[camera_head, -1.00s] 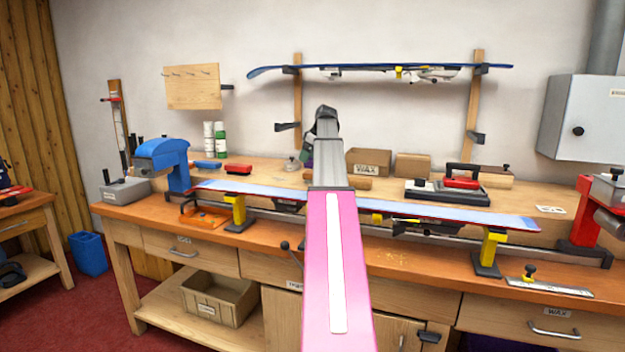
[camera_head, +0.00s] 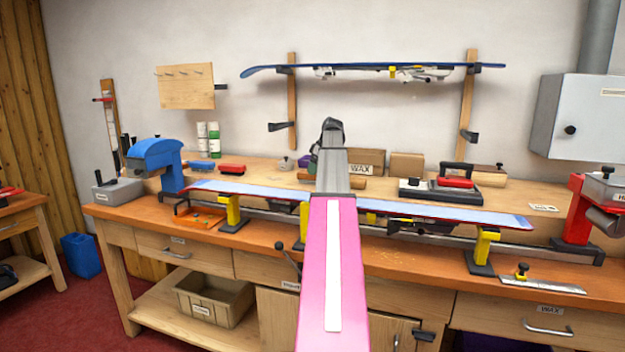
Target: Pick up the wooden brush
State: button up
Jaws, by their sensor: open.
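My arm reaches forward over the bench, and my gripper (camera_head: 315,150) is at its far end, small, dark and partly hidden by the arm. It is open, with nothing seen in it. A light wooden piece (camera_head: 303,176) lies on the bench just below the gripper, partly hidden behind my arm; it may be the wooden brush, but I cannot tell for sure. The gripper looks above it and apart from it.
A snowboard (camera_head: 450,214) lies across yellow-topped stands (camera_head: 483,247) in front. A blue vise (camera_head: 160,160) stands left and a red machine (camera_head: 580,220) right.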

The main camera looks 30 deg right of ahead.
aim_at(312, 177)
jog(key=shift+x, duration=2.15)
jog(key=shift+d+f, duration=0.15)
jog(key=shift+f, duration=0.15)
jog(key=c, duration=1.1)
